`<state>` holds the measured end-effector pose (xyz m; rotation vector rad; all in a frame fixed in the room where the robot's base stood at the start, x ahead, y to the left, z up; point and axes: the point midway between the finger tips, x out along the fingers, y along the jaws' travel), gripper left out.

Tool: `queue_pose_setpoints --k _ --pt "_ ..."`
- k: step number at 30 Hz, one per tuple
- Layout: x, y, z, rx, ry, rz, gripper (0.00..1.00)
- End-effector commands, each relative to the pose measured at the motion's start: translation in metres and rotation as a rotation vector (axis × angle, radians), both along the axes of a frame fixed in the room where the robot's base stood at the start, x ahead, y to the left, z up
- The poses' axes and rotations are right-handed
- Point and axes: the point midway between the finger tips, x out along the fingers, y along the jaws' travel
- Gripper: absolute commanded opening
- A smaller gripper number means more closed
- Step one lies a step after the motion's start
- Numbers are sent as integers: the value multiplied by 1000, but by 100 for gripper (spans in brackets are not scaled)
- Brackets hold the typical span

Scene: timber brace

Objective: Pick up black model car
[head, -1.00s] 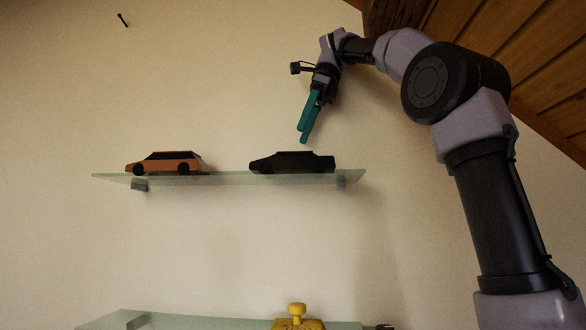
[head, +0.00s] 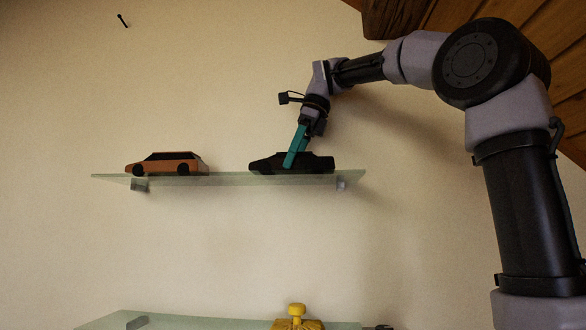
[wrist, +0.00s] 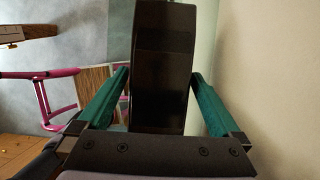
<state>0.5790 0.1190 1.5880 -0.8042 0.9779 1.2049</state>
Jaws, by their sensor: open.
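The black model car (head: 318,164) stands on the upper glass shelf (head: 225,179), near its right end. My gripper (head: 290,160) reaches down to it from above, its teal fingers overlapping the middle of the car in the head view. In the wrist view the dark car (wrist: 163,70) runs lengthwise between the two teal fingers of my gripper (wrist: 165,100). One finger is on each side, with a gap showing at the right finger and a small one at the left. The jaws are open. The car's lower sides are hidden.
An orange model car (head: 167,163) stands on the same shelf to the left, with clear shelf between. The wall is close behind. A lower glass shelf (head: 180,321) holds a yellow object (head: 297,318). A sloped wooden ceiling (head: 556,52) is at upper right.

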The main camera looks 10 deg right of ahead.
Motion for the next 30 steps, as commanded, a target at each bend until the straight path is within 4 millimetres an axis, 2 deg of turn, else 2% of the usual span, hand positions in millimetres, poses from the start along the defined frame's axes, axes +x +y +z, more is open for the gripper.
queue_pose_setpoints --k 3,4,8,9,11,19,23,26,30 --pt "0 0 0 0 0 0 100" --pt "0 0 0 0 0 0 92" --pt "0 0 1 0 0 0 43" --pt "0 0 1 0 0 0 27" --pt "0 0 1 0 -1 0 8" --pt "0 0 2 1 -2 0 8" --pt "0 0 9 1 -2 0 8" --pt "1 0 21 -1 -4 -1 8" --pt "2 0 49 0 -5 -2 8"
